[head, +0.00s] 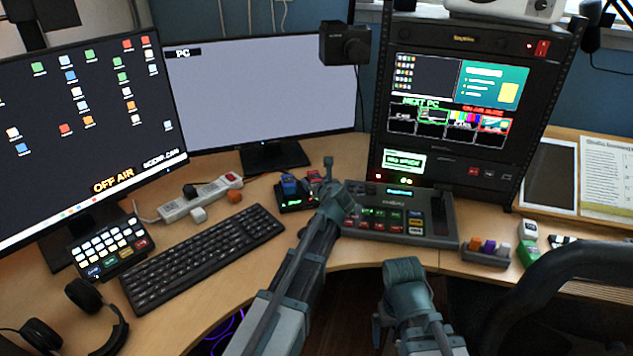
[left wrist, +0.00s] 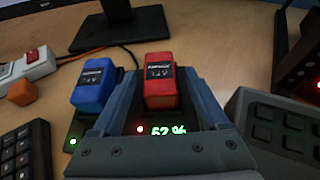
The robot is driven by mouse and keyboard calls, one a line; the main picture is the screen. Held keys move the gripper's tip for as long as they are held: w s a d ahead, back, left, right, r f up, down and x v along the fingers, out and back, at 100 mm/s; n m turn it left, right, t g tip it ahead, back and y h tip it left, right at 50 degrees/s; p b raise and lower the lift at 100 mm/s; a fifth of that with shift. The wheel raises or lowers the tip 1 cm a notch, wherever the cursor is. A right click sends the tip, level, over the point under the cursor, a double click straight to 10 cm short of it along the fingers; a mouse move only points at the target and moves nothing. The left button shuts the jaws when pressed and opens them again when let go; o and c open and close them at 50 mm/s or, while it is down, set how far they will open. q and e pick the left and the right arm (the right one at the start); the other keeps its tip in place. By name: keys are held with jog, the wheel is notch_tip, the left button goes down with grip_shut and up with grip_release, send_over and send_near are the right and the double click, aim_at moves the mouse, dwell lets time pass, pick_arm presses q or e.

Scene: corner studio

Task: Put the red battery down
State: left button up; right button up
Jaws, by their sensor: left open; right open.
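The red battery (left wrist: 160,82) stands in the right bay of the black charger (left wrist: 150,128), beside the blue battery (left wrist: 95,84) in the left bay. In the head view the red battery (head: 313,177) is partly hidden by my left gripper (head: 328,184). My left gripper is open, with one finger on each side of the red battery; whether they touch it I cannot tell. My right gripper (head: 404,272) is open and empty, low in front of the desk's edge.
A keyboard (head: 205,258) lies left of the charger and a switcher panel (head: 400,215) stands close on its right. A white power strip (head: 200,197) and an orange cube (head: 234,196) are behind left. A small tray (head: 484,252) holds coloured blocks at the right.

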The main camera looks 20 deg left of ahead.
pick_arm(q)
jog(key=shift+r, duration=0.2)
jog(key=p+v, duration=0.5)
jog(key=v, duration=0.7)
jog(key=b+x, duration=0.4)
jog(key=x, duration=0.7)
jog(key=shift+w+a+f+b, duration=0.15)
jog(key=shift+w+f+b, duration=0.15)
jog(key=shift+b, duration=0.1)
jog(key=shift+w+a, duration=0.1)
jog(key=shift+w, duration=0.1)
jog(key=shift+f, duration=0.2)
jog(key=shift+s+r, duration=0.1)
jog(key=shift+r, duration=0.1)
